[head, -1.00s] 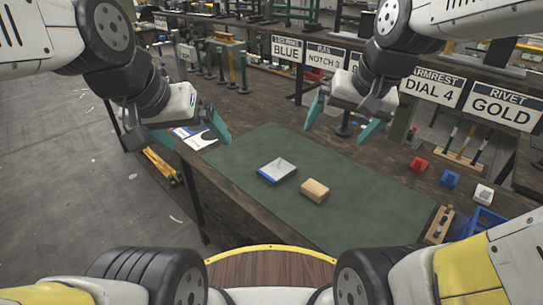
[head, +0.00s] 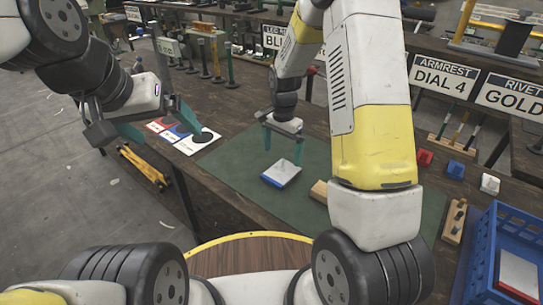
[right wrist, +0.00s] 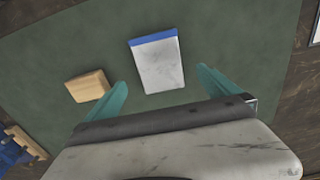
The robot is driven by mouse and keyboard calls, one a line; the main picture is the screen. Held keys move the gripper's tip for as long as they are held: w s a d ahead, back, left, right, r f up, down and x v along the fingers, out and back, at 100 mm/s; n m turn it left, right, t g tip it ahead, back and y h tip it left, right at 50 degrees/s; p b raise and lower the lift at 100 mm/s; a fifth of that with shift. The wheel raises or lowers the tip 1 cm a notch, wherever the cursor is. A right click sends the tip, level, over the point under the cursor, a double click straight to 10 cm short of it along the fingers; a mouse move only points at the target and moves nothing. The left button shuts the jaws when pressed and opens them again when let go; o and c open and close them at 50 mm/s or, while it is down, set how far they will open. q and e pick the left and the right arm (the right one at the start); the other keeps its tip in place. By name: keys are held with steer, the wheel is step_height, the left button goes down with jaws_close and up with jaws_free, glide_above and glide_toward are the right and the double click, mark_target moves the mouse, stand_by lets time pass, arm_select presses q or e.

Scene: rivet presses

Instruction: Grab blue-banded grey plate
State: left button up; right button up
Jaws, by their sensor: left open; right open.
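The blue-banded grey plate (head: 282,173) lies flat on the green mat (head: 240,165). In the right wrist view the plate (right wrist: 158,65) has its blue band on the edge away from the gripper. My right gripper (head: 283,147) is open above the mat, just behind the plate in the head view. In the right wrist view its two teal fingers (right wrist: 160,87) stand apart, with the plate ahead between them and nothing held. My left gripper (head: 158,122) is open and empty at the left, near the table's left edge.
A wooden block (head: 319,191) lies beside the plate, partly hidden by my right arm; it also shows in the right wrist view (right wrist: 88,86). A blue crate (head: 508,232) stands at the right. Red, blue and white small blocks line the back right.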

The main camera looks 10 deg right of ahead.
mark_target(282, 172)
step_height(282, 172, down, 8)
steer(key=shift+f, duration=0.1)
stand_by(0.4)
steer(key=shift+c, duration=0.2)
steer(key=c, duration=1.8)
steer(key=shift+c, duration=0.8)
steer(key=shift+r, duration=0.2)
